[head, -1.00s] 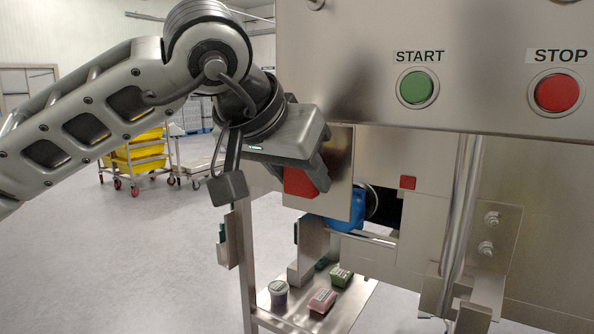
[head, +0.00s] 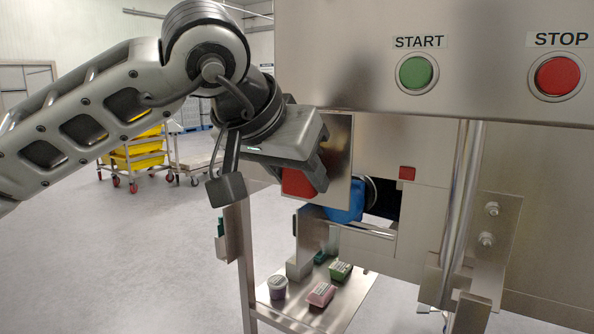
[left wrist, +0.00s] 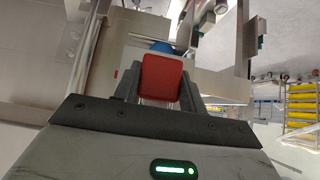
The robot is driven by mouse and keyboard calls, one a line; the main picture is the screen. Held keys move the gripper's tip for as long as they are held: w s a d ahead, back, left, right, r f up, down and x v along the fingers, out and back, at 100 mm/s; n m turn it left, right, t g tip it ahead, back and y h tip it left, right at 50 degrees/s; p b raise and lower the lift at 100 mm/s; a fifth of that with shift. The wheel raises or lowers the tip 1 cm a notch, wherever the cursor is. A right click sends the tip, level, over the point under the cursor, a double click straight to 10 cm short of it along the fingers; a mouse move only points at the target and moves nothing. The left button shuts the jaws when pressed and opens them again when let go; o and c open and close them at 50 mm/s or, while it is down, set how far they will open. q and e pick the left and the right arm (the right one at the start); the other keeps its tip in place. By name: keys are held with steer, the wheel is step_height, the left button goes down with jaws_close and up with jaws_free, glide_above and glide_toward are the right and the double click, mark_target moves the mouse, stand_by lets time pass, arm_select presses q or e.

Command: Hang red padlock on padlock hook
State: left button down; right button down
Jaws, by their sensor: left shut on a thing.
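The red padlock (head: 298,183) is between the fingers of my left gripper (head: 308,178), in front of a steel plate on the machine. In the left wrist view the red padlock body (left wrist: 161,77) fills the space between the two dark fingertips of the left gripper (left wrist: 158,88), which is shut on it. The padlock's shackle is not clearly visible. I cannot make out the padlock hook in either view. My right gripper is not in view.
A steel panel carries a green START button (head: 416,73) and a red STOP button (head: 560,77). Below it are a blue object (head: 345,205) at a dark opening and a small red square (head: 407,173). A low shelf (head: 345,318) holds several small containers. Yellow crates (head: 138,153) stand behind on a cart.

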arm_select(q)
steer(key=c, duration=0.7)
jaws_free()
steer(key=p+v, duration=0.1)
steer(key=v, duration=1.5)
steer(key=shift+f, duration=0.1)
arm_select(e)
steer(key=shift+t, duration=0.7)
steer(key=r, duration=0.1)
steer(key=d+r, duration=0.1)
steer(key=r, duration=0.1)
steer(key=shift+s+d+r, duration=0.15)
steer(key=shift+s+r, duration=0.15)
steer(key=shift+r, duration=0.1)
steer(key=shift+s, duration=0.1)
